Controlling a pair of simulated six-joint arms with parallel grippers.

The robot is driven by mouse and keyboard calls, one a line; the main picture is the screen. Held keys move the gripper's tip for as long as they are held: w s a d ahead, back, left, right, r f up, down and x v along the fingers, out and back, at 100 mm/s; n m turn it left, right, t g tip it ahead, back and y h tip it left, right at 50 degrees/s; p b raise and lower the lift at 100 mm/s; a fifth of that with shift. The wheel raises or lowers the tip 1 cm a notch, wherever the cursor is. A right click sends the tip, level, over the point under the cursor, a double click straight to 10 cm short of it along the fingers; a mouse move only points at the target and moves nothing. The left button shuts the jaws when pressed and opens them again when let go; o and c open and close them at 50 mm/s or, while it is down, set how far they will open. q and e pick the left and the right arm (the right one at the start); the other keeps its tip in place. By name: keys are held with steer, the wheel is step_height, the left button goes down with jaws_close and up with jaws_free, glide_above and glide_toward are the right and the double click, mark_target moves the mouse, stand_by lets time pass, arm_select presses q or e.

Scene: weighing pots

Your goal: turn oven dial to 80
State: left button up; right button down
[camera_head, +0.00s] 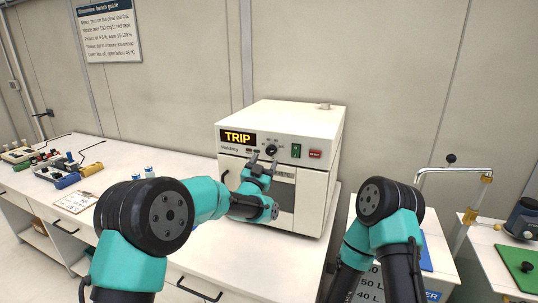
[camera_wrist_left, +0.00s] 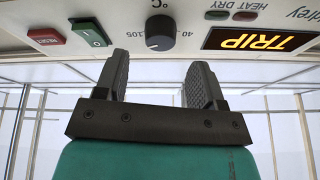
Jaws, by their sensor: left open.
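The oven (camera_head: 330,140) is a white box on the bench, with a lit display (camera_head: 238,137) reading TRIP. Its dark round dial (camera_head: 271,150) is right of the display; in the left wrist view the dial (camera_wrist_left: 160,31) appears upside down, with 40 and 105 printed beside it and a pale mark on its edge. My left gripper (camera_head: 262,160) is open just in front of and below the dial. In the left wrist view its fingers (camera_wrist_left: 157,80) are spread, pointing at the panel, apart from the dial with nothing between them. My right gripper is out of view.
A green switch (camera_head: 296,151) and red button (camera_head: 315,154) sit right of the dial. The oven door (camera_head: 283,185) is shut below. My right arm hangs at the lower right, near a tap (camera_head: 455,170). Small vials (camera_head: 149,172) and a clipboard (camera_head: 75,201) lie left.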

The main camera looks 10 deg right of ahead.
mark_target(270, 152)
arm_select(q)
steer(key=shift+x, duration=2.4)
steer(key=shift+c, duration=0.4)
steer(key=c, duration=0.8)
